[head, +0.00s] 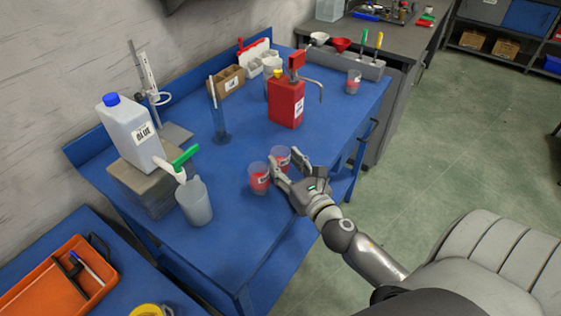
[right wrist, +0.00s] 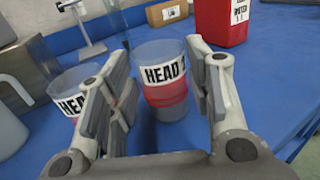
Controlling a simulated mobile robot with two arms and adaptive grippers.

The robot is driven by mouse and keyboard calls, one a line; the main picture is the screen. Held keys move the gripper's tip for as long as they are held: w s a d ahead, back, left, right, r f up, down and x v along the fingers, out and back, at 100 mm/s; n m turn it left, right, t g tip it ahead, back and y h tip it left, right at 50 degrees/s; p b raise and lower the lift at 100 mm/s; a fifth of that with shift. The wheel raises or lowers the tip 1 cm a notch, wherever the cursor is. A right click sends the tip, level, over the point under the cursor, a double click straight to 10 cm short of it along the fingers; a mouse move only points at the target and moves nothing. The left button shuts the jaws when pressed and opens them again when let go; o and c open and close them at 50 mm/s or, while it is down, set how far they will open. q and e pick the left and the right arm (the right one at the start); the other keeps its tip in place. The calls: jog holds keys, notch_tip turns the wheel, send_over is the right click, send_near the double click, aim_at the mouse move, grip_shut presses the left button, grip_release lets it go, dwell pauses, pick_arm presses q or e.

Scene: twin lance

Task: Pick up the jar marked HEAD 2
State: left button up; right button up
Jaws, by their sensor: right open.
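A clear jar with red contents (right wrist: 163,97) stands upright on the blue bench, between the spread fingers of my right gripper (right wrist: 158,70). Its white label reads HEAD, and the number after it is partly hidden by the right finger. In the head view this jar (head: 281,153) is the farther of two side by side. The other similar jar (right wrist: 72,90) is just left of my left finger. Its label also begins HEAD, with the rest hidden; it also shows in the head view (head: 258,180). My right gripper is open around the farther jar. My left gripper is not in view.
A red canister (head: 286,103) and a clear cylinder on a base (head: 218,118) stand behind the jars. A white jug with a green tap (head: 130,132) sits on a block at left, above a pitcher (head: 194,203). Another jar (head: 353,82) stands far right.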

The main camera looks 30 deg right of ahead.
jog(key=shift+w+d, duration=0.1)
jog(key=shift+w, duration=1)
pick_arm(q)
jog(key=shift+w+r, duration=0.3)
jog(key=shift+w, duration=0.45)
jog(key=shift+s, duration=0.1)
pick_arm(e)
jog(key=shift+s, duration=0.1)
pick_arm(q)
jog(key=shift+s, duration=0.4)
pick_arm(e)
jog(key=c, duration=0.5)
